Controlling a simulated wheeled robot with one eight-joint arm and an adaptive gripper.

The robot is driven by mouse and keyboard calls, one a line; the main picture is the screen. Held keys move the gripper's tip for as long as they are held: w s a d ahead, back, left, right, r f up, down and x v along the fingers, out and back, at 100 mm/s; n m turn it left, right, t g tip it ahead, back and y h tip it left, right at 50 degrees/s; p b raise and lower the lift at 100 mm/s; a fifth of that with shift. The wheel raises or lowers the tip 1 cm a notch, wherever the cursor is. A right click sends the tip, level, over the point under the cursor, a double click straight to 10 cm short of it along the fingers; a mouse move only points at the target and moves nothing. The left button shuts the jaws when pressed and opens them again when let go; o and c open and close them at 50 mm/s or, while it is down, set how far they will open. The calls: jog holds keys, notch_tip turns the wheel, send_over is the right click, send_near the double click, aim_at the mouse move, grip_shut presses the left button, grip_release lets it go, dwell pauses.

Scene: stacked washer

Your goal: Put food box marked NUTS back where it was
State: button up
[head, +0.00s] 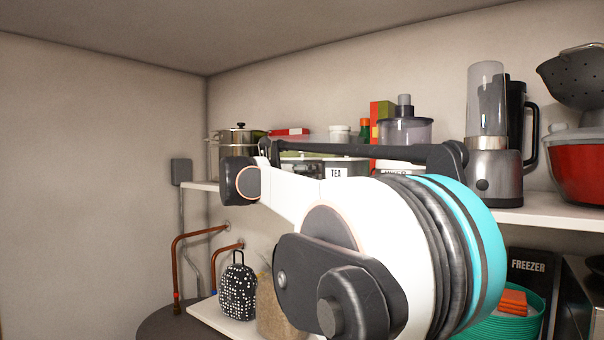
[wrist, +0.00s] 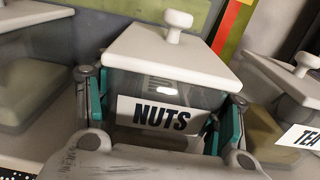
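The food box marked NUTS (wrist: 170,82) fills the middle of the wrist view. It has clear walls, a white lid with a round knob, and a white label with black letters. My gripper (wrist: 166,112) is around it, with a teal-padded finger against each side wall; it looks shut on the box. The box's underside is hidden, so I cannot tell if it rests on the shelf. In the head view my arm hides the gripper and most of the box area.
A similar box marked TEA (wrist: 295,92) stands close on the right, and another lidded box (wrist: 35,85) on the left. On the shelf in the head view are a pot (head: 237,152), a blender (head: 487,125) and a red bowl (head: 580,165).

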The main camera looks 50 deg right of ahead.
jog(key=o, duration=0.4)
jog(key=shift+r, duration=0.15)
jog(key=a+b, duration=0.1)
jog(key=a, duration=0.7)
jog(key=s+a+b, duration=0.1)
jog(key=a, duration=0.3)
jog(key=shift+b, duration=0.3)
